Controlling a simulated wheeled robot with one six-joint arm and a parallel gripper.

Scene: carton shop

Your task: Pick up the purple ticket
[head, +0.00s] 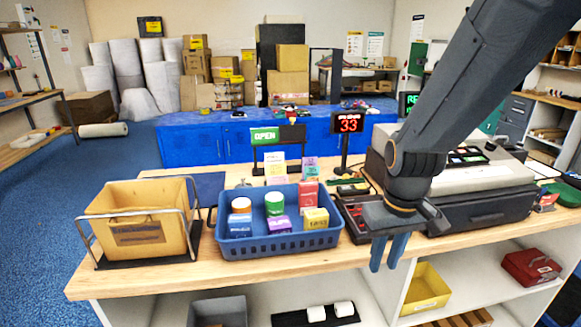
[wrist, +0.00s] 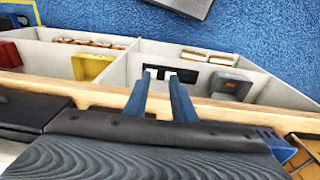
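A purple, card-like piece (head: 309,165) stands behind the blue basket in the head view; its lower part is hidden by the basket's contents. A small purple box-like item (head: 281,224) lies inside the basket (head: 281,244). I cannot tell for sure which of these is the purple ticket. My gripper (head: 385,262) points down in front of the counter's front edge, right of the basket and apart from both purple items. Its two blue fingers are parted and empty, which the wrist view (wrist: 160,80) also shows. No purple item is visible in the wrist view.
The basket also holds a green jar (head: 274,203), a red box (head: 308,194) and a yellow box (head: 316,219). A wire-framed yellow bin (head: 137,228) stands left. A red-digit display (head: 348,123) stands behind. Shelves with a yellow bin (head: 426,290) lie below the counter.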

